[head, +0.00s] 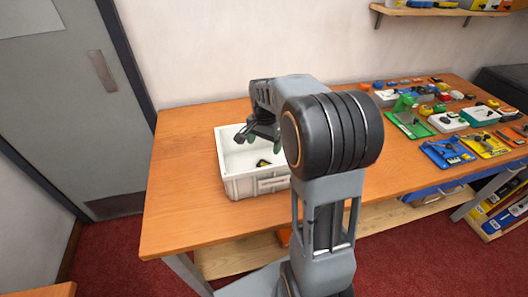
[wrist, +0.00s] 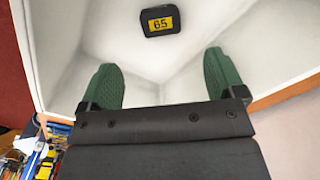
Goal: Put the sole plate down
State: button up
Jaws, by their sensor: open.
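A small black plate with a yellow label reading "65" (wrist: 160,21) lies on the floor of the white bin; I take it to be the sole plate. It also shows in the head view as a small dark piece with yellow (head: 263,162). The white bin (head: 243,187) stands on the left part of the wooden bench. My gripper (wrist: 162,80) is over the bin with its two green fingers spread wide. Nothing is between the fingers, and the plate lies apart from them. In the head view my gripper (head: 260,138) is partly hidden by my arm.
The wooden bench (head: 183,205) is bare around the bin. Coloured trays, including green (head: 410,124), blue (head: 447,153) and yellow (head: 484,144) ones, and many small parts crowd its right side. A wall shelf (head: 430,11) hangs at the upper right.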

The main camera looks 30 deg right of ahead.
jog(key=s+a+r+n+t, duration=0.1)
jog(key=s+a+n, duration=0.3)
jog(key=s, duration=0.4)
jog(key=s+a+r+n+t, duration=0.1)
jog(key=s+a+n+t, duration=0.1)
jog(key=s+a+n, duration=0.3)
jog(key=shift+s+a+r+n, duration=0.25)
jog(key=shift+s+r+n, duration=0.15)
jog(key=shift+s+n, duration=1)
jog(key=shift+s, duration=0.15)
